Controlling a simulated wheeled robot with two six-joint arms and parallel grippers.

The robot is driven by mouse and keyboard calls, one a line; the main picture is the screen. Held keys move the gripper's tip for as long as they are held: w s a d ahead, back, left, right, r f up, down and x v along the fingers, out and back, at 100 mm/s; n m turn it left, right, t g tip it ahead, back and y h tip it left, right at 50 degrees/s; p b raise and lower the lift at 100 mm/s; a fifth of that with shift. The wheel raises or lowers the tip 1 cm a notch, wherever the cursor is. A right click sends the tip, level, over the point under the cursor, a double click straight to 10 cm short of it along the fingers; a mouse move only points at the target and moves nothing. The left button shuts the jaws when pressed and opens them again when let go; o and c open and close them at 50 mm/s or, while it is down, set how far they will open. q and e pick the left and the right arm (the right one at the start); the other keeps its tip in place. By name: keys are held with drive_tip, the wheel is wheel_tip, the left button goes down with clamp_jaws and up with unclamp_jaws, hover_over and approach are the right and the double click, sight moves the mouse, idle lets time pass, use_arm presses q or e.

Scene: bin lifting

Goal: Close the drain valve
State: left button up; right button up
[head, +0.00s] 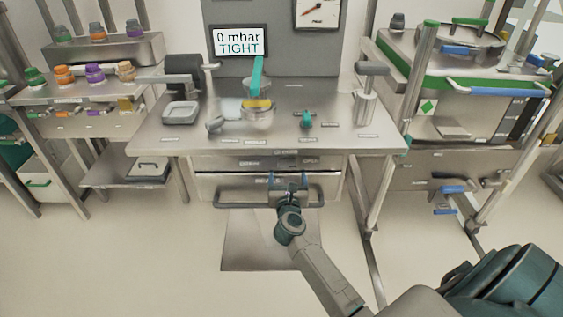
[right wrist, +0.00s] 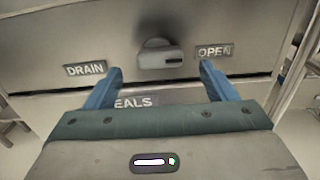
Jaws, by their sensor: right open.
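The drain valve (right wrist: 158,55) is a small grey knob with a short lever on the bench's front panel. In the right wrist view its lever points right, toward the OPEN label (right wrist: 214,51); the DRAIN label (right wrist: 86,69) is on its left. My right gripper (right wrist: 160,68) is open, its two blue fingers pointing at the panel on either side of the knob, with nothing between them that I can see gripped. In the head view the right gripper (head: 290,178) is at the bench front, and the valve is too small to make out clearly. My left gripper is out of view.
Below the valve is a drawer (head: 225,186) with a bar handle; a partly covered label reading "EALS" is in the wrist view. The bench top (head: 340,138) holds several fittings. A display (head: 240,41) reads "0 mbar TIGHT". Racks stand left and right; the floor ahead is open.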

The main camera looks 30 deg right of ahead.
sight(287, 166)
drive_tip(key=x, duration=0.8)
drive_tip(key=shift+w, duration=0.1)
drive_tip(key=c, duration=1)
